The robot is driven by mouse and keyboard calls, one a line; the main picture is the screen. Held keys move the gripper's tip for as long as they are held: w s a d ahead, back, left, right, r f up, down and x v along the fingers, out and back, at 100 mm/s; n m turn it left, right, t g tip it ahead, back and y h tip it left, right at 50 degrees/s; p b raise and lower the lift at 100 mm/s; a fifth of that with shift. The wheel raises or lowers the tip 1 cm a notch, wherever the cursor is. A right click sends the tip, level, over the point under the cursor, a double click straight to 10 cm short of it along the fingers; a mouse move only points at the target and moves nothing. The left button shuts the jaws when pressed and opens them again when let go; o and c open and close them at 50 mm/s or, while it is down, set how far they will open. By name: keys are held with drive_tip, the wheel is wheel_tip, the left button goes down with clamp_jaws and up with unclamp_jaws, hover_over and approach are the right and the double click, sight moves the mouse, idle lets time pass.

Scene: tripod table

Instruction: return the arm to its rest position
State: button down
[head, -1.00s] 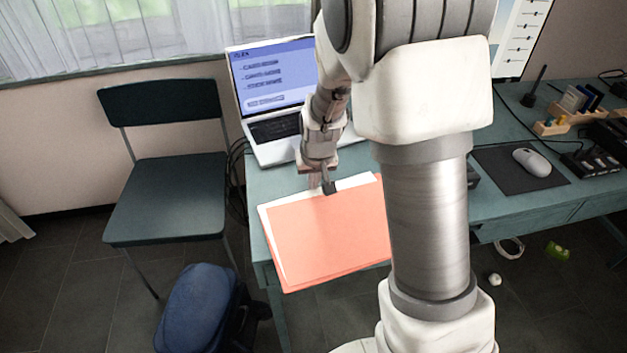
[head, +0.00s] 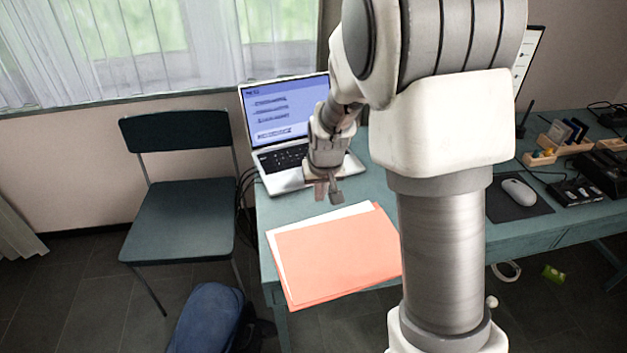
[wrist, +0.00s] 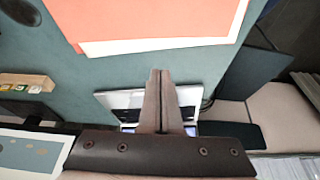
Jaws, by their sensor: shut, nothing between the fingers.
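My gripper (head: 328,191) is shut and empty. It hangs in front of the laptop, above the far edge of the orange folder on the desk, apart from both as far as I can tell. In the wrist view its two fingers (wrist: 159,100) are together with nothing between them. My arm stands large across the right middle of the head view and hides part of the desk.
An open laptop (head: 283,157) stands on the green desk (head: 376,188). An orange folder (head: 335,258) with white paper lies near the front edge. A mouse (head: 518,191) is at right. A chair (head: 180,222) and blue bag (head: 207,318) stand left.

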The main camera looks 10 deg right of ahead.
drive_tip(key=s+d+r+t+p, duration=0.1)
drive_tip(key=s+r+p, duration=0.8)
drive_tip(key=s+r, duration=1.7)
drive_tip(key=shift+d+r+t, duration=0.3)
drive_tip(key=shift+r+t, duration=0.1)
drive_tip(key=shift+r, duration=0.55)
drive_tip(key=shift+d, duration=0.1)
